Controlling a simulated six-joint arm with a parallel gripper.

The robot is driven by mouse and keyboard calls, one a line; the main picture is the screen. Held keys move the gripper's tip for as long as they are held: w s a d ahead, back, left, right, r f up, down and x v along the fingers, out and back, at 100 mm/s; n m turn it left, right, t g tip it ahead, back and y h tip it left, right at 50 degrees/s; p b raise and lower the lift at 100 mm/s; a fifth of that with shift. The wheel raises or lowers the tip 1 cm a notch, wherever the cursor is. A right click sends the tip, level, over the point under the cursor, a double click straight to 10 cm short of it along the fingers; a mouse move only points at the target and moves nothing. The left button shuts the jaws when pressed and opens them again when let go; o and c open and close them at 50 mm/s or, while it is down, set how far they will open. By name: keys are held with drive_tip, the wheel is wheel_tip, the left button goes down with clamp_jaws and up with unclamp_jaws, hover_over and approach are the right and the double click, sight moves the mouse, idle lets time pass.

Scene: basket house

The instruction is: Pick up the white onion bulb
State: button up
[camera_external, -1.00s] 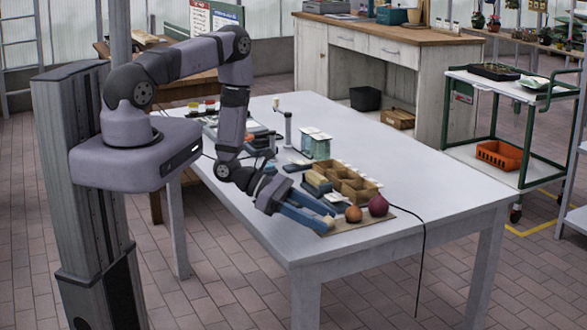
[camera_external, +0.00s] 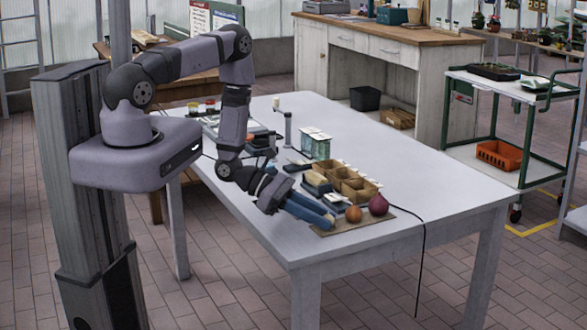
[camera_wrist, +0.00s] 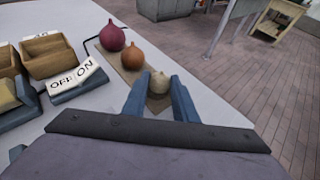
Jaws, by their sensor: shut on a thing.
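The white onion bulb (camera_wrist: 158,82) shows in the wrist view between the two blue fingers of my gripper (camera_wrist: 158,88), which is shut on it. In the external view my gripper (camera_external: 328,219) is low at the near edge of the table, and the white bulb is hidden or too small to make out there. A brown onion (camera_wrist: 132,57) lies just beyond it, and it also shows in the external view (camera_external: 353,214). A red-purple onion (camera_wrist: 112,36) lies farther along, and also shows in the external view (camera_external: 378,204). Both sit on a tan mat (camera_external: 385,223).
Brown open boxes (camera_external: 358,189) stand beside the onions, with labelled dark blocks (camera_wrist: 78,80) near them in the wrist view. A black cable (camera_external: 421,265) hangs over the table edge. The right part of the white table (camera_external: 430,180) is clear.

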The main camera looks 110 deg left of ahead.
wheel_tip(320, 180, up, 10)
drive_tip(key=b, duration=0.2)
drive_tip(key=shift+f, duration=0.2)
idle(0.3)
